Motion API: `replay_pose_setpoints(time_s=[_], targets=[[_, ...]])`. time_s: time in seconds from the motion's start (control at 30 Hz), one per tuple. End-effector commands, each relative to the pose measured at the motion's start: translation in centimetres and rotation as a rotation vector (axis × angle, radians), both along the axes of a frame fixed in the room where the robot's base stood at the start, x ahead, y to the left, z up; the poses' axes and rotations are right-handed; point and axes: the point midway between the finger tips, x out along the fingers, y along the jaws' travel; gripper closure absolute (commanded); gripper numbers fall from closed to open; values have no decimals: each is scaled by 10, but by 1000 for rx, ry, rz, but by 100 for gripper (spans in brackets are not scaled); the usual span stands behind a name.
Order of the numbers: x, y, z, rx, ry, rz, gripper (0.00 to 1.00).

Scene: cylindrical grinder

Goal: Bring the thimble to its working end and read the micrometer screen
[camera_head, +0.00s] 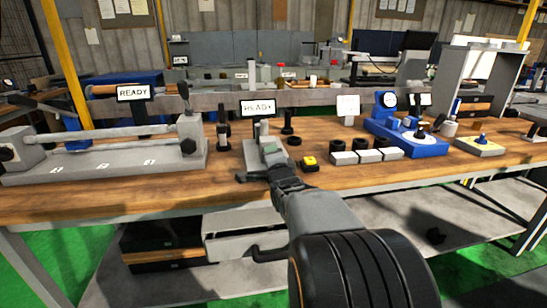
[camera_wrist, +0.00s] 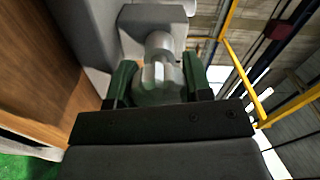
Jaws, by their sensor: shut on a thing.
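In the wrist view, my gripper (camera_wrist: 160,85) has its two green fingers closed on the thimble (camera_wrist: 158,70), a shiny grey metal cylinder. Its far end runs into the grey micrometer body (camera_wrist: 155,20). In the head view, my gripper (camera_head: 272,166) reaches over the bench edge to the grey micrometer stand (camera_head: 254,155), and my arm hides part of it. The thimble cannot be made out there. The micrometer screen (camera_head: 258,108) behind the stand reads READY.
A blue gauge stand (camera_head: 405,135) is farther right. A long grey fixture (camera_head: 100,165) fills the left. Another screen (camera_head: 133,93) also reads READY.

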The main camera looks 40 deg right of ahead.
Motion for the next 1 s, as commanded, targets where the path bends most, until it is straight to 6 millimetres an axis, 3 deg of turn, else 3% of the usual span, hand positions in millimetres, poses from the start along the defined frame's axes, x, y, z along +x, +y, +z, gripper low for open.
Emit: replay_pose_setpoints(time_s=[0.4, 1.0], targets=[[0, 1, -3, 211, -95, 1, 78], [0, 1, -3, 264, -122, 1, 78]])
